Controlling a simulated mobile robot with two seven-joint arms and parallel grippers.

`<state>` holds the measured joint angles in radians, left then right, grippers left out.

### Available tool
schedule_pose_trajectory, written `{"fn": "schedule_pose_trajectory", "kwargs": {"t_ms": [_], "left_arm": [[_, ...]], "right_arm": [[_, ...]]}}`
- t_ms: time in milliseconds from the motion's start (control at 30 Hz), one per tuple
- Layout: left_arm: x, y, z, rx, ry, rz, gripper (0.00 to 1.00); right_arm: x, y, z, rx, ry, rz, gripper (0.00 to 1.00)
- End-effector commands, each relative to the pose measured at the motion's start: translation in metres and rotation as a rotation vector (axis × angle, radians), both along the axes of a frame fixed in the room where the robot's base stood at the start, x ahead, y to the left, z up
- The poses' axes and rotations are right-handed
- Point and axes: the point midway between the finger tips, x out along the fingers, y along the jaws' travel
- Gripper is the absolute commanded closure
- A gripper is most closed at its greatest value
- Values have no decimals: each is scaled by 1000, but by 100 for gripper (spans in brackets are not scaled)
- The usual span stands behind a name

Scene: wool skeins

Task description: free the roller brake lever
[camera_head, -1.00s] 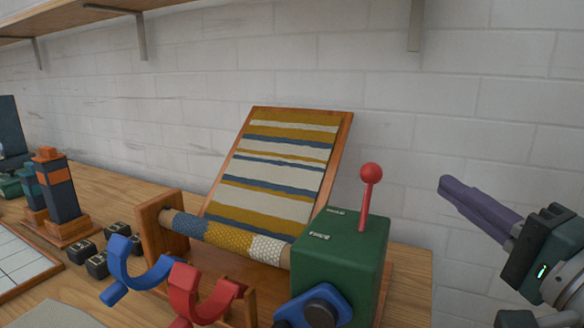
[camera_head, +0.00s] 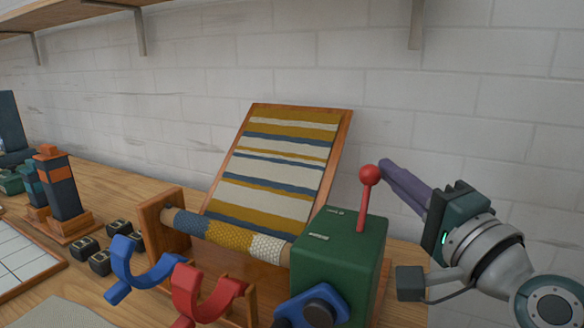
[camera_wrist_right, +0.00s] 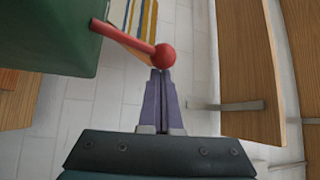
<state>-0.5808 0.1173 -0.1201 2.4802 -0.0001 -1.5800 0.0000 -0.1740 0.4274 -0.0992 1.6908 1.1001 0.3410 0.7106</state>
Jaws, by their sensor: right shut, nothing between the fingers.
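The roller brake lever (camera_head: 366,196) is a red rod with a red ball knob, standing up from the top of a green box (camera_head: 340,255). The lever also shows in the right wrist view (camera_wrist_right: 135,44). My right gripper (camera_head: 384,166) is shut and empty. Its purple fingertips are right beside the ball knob, on its right in the head view. In the right wrist view the fingertips (camera_wrist_right: 161,72) point at the knob, touching or nearly so; I cannot tell which. The patterned roller (camera_head: 230,238) runs left from the green box. My left gripper is not in view.
A striped woven panel (camera_head: 275,165) leans behind the roller. A blue hook (camera_head: 140,270) and a red hook (camera_head: 200,295) stand in front. Small dark blocks (camera_head: 90,255) and dark towers (camera_head: 62,195) are at left. A shelf (camera_head: 60,18) hangs above.

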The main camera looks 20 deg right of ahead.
Motion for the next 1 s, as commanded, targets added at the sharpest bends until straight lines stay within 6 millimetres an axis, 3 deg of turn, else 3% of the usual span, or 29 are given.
{"fn": "schedule_pose_trajectory", "kwargs": {"t_ms": [1000], "left_arm": [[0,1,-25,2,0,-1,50]], "right_arm": [[-7,7,3,-109,-91,1,100]]}}
